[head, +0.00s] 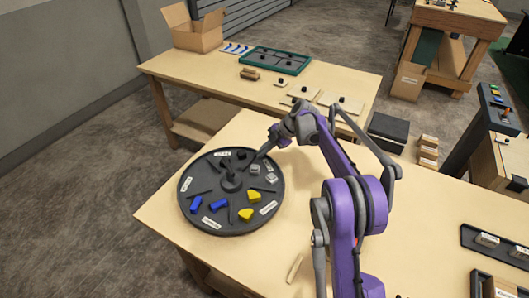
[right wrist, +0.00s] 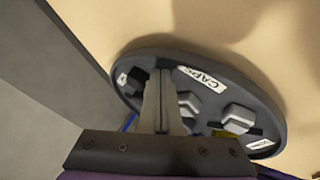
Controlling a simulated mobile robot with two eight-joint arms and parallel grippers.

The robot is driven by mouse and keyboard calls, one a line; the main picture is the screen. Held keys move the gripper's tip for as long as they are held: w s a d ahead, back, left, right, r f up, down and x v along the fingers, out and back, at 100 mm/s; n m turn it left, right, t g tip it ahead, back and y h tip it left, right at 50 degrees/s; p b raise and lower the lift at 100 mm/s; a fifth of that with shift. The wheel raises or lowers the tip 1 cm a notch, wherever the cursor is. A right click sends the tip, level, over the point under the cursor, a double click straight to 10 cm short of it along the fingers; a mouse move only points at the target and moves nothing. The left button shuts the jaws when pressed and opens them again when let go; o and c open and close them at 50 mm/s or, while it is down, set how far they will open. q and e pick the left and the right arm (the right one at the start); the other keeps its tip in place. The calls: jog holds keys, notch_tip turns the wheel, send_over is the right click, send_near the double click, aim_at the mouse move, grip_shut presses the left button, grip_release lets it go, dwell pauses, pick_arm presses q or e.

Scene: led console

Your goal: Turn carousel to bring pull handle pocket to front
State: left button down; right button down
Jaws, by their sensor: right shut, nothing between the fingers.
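The carousel (head: 236,231) is a round dark tray on the near table, with a central hub, thin dividers and white labels. Its pockets hold blue parts (head: 219,204), yellow parts (head: 246,214), grey-white caps (head: 256,169) and black parts (head: 226,162) at the back. I cannot tell which pocket holds pull handles. My right gripper (head: 262,155) is shut and empty at the carousel's back right. In the right wrist view its fingers (right wrist: 163,76) overlap the carousel (right wrist: 243,93) beside the "CAPS" label (right wrist: 203,79); contact is unclear. My left gripper is out of view.
A second table (head: 345,85) behind holds a cardboard box (head: 195,30), a green-rimmed tray (head: 276,60) and small plates. Dark trays (head: 480,240) lie at the right of the near table (head: 160,215). A small light stick (head: 295,268) lies near the carousel.

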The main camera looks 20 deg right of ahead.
jog(key=shift+w+a, duration=0.1)
jog(key=shift+w, duration=0.05)
dwell(0.5)
jog(key=v, duration=1.1)
jog(key=s+a+r+m+h, duration=0.2)
jog(key=s+a+m+h, duration=0.1)
jog(key=s+a+m, duration=1)
jog(key=s+a+f+m+h, duration=0.1)
jog(key=s+f+m, duration=0.1)
jog(key=s, duration=0.5)
jog(key=s+a+f+m+t+h, duration=0.1)
jog(key=s+f+m, duration=0.2)
jog(key=s, duration=0.5)
jog(key=s+a+f+m+h+p, duration=0.1)
jog(key=s+f+m, duration=0.2)
jog(key=s, duration=0.4)
jog(key=shift+s+f+t, duration=0.35)
jog(key=shift+f+t, duration=0.05)
jog(key=shift+f, duration=0.3)
